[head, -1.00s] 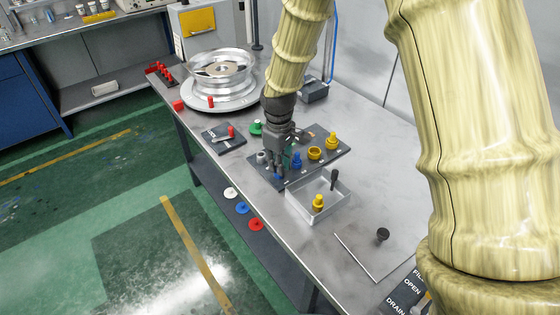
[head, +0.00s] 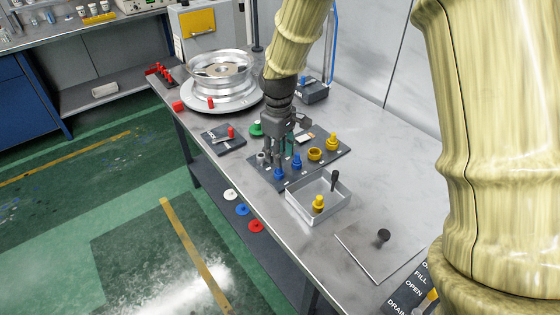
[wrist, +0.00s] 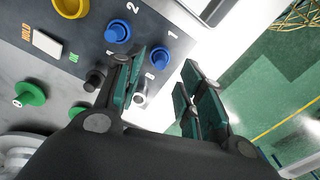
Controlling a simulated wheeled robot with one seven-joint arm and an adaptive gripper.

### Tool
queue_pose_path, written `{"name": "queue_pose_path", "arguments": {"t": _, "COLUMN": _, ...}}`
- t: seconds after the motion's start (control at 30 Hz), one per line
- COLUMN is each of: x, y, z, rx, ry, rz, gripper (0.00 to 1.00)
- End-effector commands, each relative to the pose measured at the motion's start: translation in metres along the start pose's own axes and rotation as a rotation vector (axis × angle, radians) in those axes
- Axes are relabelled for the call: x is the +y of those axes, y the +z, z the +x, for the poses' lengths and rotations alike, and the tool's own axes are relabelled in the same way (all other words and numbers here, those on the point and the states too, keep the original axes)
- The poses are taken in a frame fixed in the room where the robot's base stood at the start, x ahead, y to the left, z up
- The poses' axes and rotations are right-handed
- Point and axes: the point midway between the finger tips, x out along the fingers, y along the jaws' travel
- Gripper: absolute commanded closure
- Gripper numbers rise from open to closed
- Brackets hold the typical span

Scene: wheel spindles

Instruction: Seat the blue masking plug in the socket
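My gripper (head: 278,165) is open and empty, pointing down over the left part of the dark board; its spread fingers also show in the wrist view (wrist: 165,92). A blue plug (head: 279,174) stands upright at the board's front edge, just beyond my fingers. The socket under the front plug is hidden, and I cannot tell how deep the plug sits.
The board (head: 345,152) also holds a yellow ring (head: 315,154), a yellow plug (head: 332,141) and a grey cylinder (head: 262,158). A tray (head: 297,209) with a yellow plug (head: 318,203) stands in front. A wheel (head: 222,75) is behind left. The table's right side is mostly clear.

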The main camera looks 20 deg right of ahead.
Motion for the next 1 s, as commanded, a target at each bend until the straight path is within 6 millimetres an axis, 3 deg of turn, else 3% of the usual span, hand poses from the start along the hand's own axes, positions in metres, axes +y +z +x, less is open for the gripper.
{"name": "queue_pose_path", "arguments": {"t": 0.5, "x": 0.000, "y": 0.000, "z": -0.072, "rx": 0.001, "ry": 0.000, "rz": 0.000, "gripper": 0.61}}
{"name": "queue_pose_path", "arguments": {"t": 0.7, "x": 0.000, "y": 0.000, "z": -0.084, "rx": 0.000, "ry": 0.000, "rz": 0.000, "gripper": 0.61}}
{"name": "queue_pose_path", "arguments": {"t": 1.0, "x": 0.000, "y": 0.000, "z": -0.085, "rx": 0.000, "ry": -0.001, "rz": 0.000, "gripper": 0.61}}
